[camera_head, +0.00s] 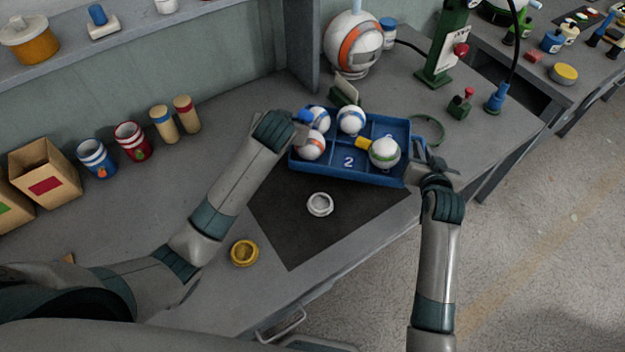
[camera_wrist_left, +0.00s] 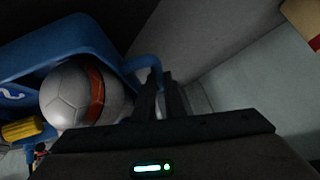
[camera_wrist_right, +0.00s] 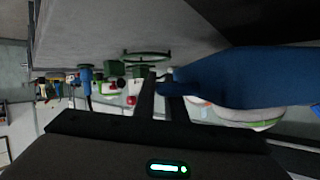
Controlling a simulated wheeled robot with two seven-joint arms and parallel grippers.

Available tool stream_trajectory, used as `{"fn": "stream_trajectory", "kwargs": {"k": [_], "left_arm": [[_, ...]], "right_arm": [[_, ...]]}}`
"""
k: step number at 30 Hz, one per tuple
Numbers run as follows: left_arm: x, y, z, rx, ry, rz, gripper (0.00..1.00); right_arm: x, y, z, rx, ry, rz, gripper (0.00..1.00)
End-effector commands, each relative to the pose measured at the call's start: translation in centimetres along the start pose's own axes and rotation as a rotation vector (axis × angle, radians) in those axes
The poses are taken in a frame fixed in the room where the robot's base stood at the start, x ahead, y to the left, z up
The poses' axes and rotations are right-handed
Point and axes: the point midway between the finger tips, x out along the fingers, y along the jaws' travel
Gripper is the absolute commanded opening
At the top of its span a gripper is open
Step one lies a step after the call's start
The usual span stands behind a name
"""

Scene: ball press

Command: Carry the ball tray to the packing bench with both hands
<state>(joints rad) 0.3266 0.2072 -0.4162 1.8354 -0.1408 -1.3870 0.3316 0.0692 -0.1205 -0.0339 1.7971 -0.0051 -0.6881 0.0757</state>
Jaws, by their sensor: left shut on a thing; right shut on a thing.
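The blue ball tray (camera_head: 338,174) has compartments, one with a white 2, and holds several white balls with coloured bands, including a green-banded ball (camera_head: 384,152) at the right. A small yellow piece (camera_head: 362,144) lies among them. My left gripper (camera_head: 303,117) is shut on the tray's left end; the left wrist view shows the blue rim (camera_wrist_left: 60,42) and an orange-banded ball (camera_wrist_left: 85,95). My right gripper (camera_head: 418,177) is shut on the right end; the blue wall (camera_wrist_right: 245,78) shows in the right wrist view. I cannot tell whether the tray touches the bench.
A dark mat (camera_head: 290,225) lies below and in front of the tray, with a white ring (camera_head: 320,204) on it. A yellow ring (camera_head: 244,253) lies nearer. A green press (camera_head: 440,50) and a large ball (camera_head: 352,45) stand behind. Another bench (camera_head: 590,70) is at upper right.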

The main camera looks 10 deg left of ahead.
Motion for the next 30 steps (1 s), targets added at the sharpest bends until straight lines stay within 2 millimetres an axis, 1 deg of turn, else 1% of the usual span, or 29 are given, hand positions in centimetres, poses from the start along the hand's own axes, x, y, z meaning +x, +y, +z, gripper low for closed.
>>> {"fn": "stream_trajectory", "kwargs": {"k": [7,8,9,10,19,23,26,30], "left_arm": [[-0.1,0.1,-0.1,0.000,0.002,0.002,0.00],[0.0,0.1,0.0,0.000,0.000,0.002,0.18],[0.0,0.1,0.0,0.000,0.000,0.002,0.27],[0.0,0.1,0.0,0.000,0.000,0.002,0.29],[-0.1,0.0,0.0,0.000,0.000,0.001,0.29],[-0.4,0.1,-0.1,0.000,0.002,0.001,0.29],[-1.1,0.1,0.0,-0.001,0.001,0.001,0.29],[-2.8,0.1,0.0,-0.001,0.002,0.002,0.29]], "right_arm": [[0.0,-0.1,-0.1,0.000,0.002,-0.001,0.00],[0.0,0.0,0.0,0.000,-0.001,-0.001,0.18],[0.0,0.0,0.0,0.000,-0.001,-0.001,0.27],[0.0,0.0,0.0,0.000,-0.001,-0.001,0.29],[0.0,0.0,0.0,0.000,0.000,0.000,0.29],[0.0,0.0,0.0,0.000,0.000,0.000,0.29],[0.0,0.0,0.0,0.000,0.000,0.000,0.29],[0.0,0.0,0.0,0.000,0.000,0.000,0.29]]}}
